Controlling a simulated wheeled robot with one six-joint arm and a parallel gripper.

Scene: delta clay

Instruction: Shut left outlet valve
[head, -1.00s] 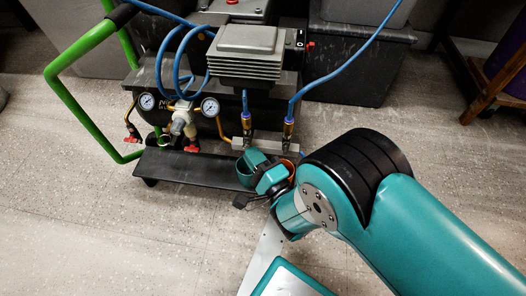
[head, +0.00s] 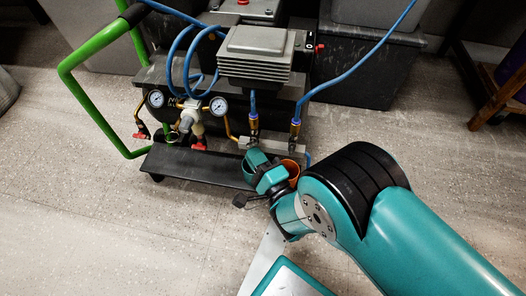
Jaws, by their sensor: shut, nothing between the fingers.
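The left outlet valve (head: 254,123) is a small brass fitting under a blue hose at the front of the compressor. A matching right outlet valve (head: 295,129) stands beside it under another blue hose. I cannot make out the position of the left valve's lever. My gripper (head: 254,160), at the end of my teal arm, is just below and in front of the left outlet valve. It is shut with nothing in it. Its fingers are hard to tell from the wrist, and I cannot tell whether they touch the valve.
The compressor carries a finned grey motor (head: 254,55), a left gauge (head: 155,99), a right gauge (head: 218,105) and a green handle (head: 85,50). A black shelf (head: 195,165) juts out below. Dark bins (head: 365,65) stand behind. The floor (head: 90,220) at left is clear.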

